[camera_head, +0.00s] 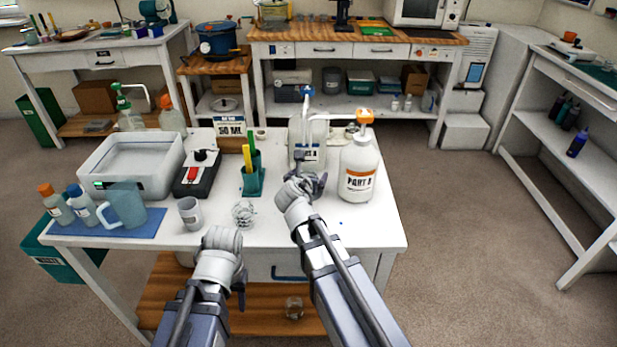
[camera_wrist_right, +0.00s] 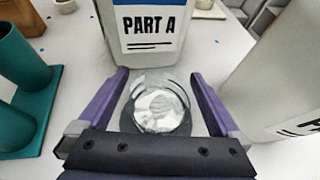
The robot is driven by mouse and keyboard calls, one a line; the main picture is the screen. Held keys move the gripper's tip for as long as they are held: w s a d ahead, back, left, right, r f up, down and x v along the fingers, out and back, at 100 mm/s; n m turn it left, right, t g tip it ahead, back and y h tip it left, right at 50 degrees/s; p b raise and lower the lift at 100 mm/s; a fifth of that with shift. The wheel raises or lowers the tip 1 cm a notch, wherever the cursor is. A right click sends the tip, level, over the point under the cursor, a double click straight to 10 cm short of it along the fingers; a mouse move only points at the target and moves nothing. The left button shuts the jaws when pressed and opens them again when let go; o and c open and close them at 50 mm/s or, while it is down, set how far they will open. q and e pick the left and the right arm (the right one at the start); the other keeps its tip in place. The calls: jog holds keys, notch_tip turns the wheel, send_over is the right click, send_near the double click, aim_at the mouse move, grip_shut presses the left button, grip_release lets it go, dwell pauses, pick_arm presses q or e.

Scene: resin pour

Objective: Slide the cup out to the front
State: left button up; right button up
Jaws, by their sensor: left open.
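A small clear cup (camera_wrist_right: 157,103) stands in front of the white Part A bottle in the right wrist view. Whitish contents or reflections show inside the cup. In the head view the cup is hidden behind my gripper. The Part A bottle (camera_head: 307,140) has a pump on top; its label (camera_wrist_right: 150,25) shows in the wrist view. My left gripper (camera_head: 240,283) is empty, low before the table's front edge.
The white Part B bottle (camera_head: 359,172) with an orange pump stands close on the right. The table's front right (camera_head: 365,230) is clear.

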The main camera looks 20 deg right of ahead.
jog(key=c, duration=1.3)
